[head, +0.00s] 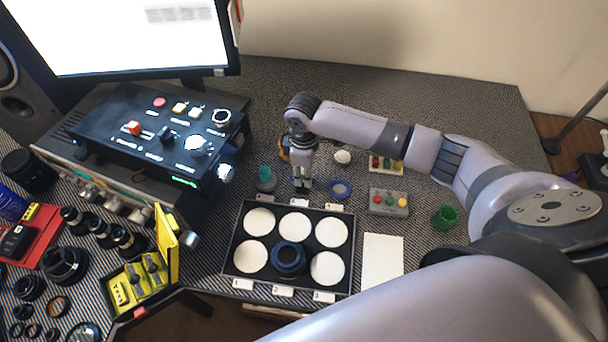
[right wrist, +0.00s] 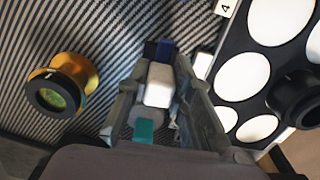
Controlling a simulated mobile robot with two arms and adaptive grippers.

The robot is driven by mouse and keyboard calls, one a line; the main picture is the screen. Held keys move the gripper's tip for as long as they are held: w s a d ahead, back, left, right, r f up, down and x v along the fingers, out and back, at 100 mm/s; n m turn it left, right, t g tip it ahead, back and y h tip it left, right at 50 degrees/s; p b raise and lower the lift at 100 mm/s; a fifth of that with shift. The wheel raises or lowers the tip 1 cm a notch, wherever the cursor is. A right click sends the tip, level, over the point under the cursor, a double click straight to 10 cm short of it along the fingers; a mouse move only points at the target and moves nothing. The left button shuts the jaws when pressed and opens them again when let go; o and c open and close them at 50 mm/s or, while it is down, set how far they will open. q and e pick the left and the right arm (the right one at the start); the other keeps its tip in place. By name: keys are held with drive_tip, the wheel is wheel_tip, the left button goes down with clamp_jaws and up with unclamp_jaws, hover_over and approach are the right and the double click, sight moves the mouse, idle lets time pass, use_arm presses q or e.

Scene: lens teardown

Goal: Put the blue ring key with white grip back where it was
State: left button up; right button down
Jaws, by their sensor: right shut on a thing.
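The blue ring key shows in the right wrist view as a white grip (right wrist: 159,86) with a blue part (right wrist: 166,48) beyond it. My right gripper (right wrist: 165,80) is shut on the white grip. In the head view, my right gripper (head: 302,184) points down just behind the black tray, and the key in it is mostly hidden. A grey holder with a teal top (head: 265,180) stands close to the left of the gripper. My left gripper is not in view.
The black tray (head: 232,238) has several white round spots and a dark lens barrel (head: 290,259). A gold-and-black lens part (right wrist: 60,92) stands nearby.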

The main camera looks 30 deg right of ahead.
drive_tip(key=shift+f, duration=0.65)
drive_tip(key=shift+f, duration=0.55)
drive_tip(key=c, duration=1.4)
unclamp_jaws()
wheel_tip(320, 180, up, 13)
drive_tip(key=shift+r, duration=0.1)
